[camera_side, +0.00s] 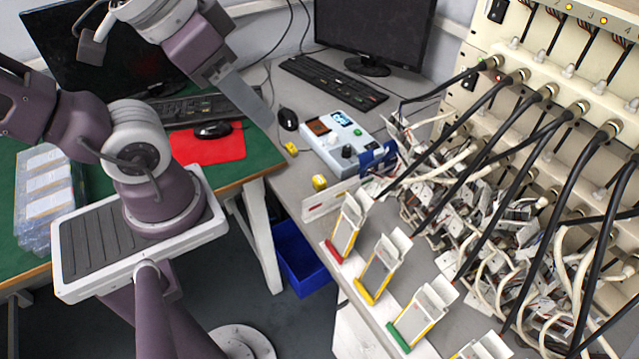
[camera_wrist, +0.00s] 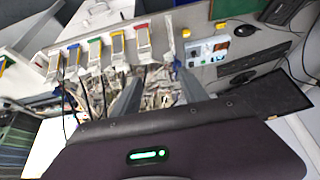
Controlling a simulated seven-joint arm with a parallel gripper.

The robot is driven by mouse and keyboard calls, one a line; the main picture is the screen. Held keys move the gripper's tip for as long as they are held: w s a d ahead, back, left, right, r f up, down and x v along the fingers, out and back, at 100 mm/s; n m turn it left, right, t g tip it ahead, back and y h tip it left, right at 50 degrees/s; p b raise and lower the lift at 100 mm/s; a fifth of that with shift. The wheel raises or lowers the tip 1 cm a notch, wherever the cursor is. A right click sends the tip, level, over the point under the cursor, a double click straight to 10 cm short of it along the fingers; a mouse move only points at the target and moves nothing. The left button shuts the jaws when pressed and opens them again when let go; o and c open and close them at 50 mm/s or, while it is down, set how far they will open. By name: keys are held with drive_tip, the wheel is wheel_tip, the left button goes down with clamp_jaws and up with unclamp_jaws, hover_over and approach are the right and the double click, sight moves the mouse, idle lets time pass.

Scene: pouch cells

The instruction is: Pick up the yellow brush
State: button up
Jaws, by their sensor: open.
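Either could be the yellow brush; no bristles can be made out. A yellow piece (camera_wrist: 220,24) also shows beyond the meter box in the wrist view. My gripper (camera_wrist: 158,73) is open in the wrist view, its two grey fingers apart with cables and clutter behind them. In the side view my gripper (camera_side: 266,118) is raised at upper left, apart from both yellow pieces.
The white meter box (camera_side: 338,142) stands behind the yellow pieces. Upright cell holders with red, yellow and green bases (camera_side: 381,267) line the bench's front edge. Black cables and clips (camera_side: 470,210) crowd the right. A blue bin (camera_side: 300,258) sits below.

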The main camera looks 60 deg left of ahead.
drive_tip(key=m+g+y, duration=0.1)
drive_tip(key=m+g, duration=0.4)
drive_tip(key=m, duration=1.1)
hover_over(320, 179)
wheel_tip(320, 179, down, 24)
wheel_tip(320, 179, down, 7)
drive_tip(key=m+h, duration=0.1)
drive_tip(key=m, duration=0.1)
drive_tip(key=shift+w+m+g, duration=0.15)
drive_tip(key=shift+m+g, duration=0.15)
drive_tip(key=f, duration=0.6)
drive_tip(key=shift+s+f, duration=0.2)
drive_tip(key=shift+f, duration=0.1)
drive_tip(key=shift+c, duration=0.4)
clamp_jaws()
